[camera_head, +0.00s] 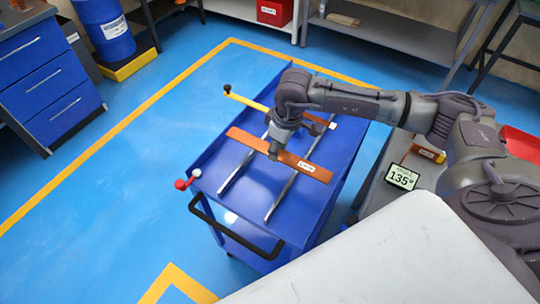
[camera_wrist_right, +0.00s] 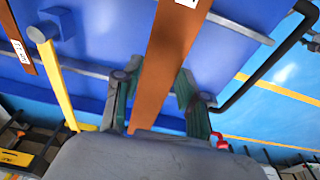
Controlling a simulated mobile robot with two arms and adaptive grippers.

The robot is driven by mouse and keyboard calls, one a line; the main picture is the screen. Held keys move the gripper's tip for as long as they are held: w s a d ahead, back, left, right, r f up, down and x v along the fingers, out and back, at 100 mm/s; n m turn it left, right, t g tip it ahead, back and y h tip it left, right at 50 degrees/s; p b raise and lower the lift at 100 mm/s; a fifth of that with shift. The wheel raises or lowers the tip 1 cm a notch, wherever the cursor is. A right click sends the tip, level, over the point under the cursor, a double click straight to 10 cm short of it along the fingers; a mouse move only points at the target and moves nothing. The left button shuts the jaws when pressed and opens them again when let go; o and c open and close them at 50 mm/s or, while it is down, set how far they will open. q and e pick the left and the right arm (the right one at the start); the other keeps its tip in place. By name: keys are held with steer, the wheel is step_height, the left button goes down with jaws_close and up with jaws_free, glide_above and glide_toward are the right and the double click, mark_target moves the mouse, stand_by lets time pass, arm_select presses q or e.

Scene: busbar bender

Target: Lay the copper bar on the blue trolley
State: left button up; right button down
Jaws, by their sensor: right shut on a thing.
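The copper bar (camera_head: 247,139) is a flat orange-brown strip with a white label, lying crosswise over the blue trolley (camera_head: 228,180). My right gripper (camera_head: 274,152) is shut on the bar near its middle, reaching down from above. In the right wrist view the bar (camera_wrist_right: 166,62) runs between the two fingers of the gripper (camera_wrist_right: 158,95). The bar crosses above two grey rails (camera_head: 282,196) on the trolley top. I cannot tell whether it touches them. My left gripper is not in view.
A second labelled copper bar (camera_head: 318,120) lies at the trolley's far end. A black handle (camera_head: 236,232) is at the front. A 135° display (camera_head: 402,177) stands right.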

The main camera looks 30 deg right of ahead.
steer(key=shift+w+a+f, duration=0.25)
steer(key=shift+a+f, duration=0.1)
steer(key=shift+a, duration=0.15)
steer(key=shift+w+a+f, duration=0.2)
steer(key=shift+a+f, duration=0.1)
steer(key=shift+a, duration=0.2)
step_height(320, 180, down, 4)
steer(key=shift+r+p, duration=0.2)
steer(key=shift+p, duration=0.7)
steer(key=shift+f, duration=0.15)
steer(key=shift+f+b, duration=0.5)
steer(key=shift+b, duration=0.25)
steer(key=c, duration=0.7)
jaws_free()
steer(key=shift+s, duration=0.1)
steer(key=shift+o, duration=0.2)
steer(key=shift+r, duration=0.15)
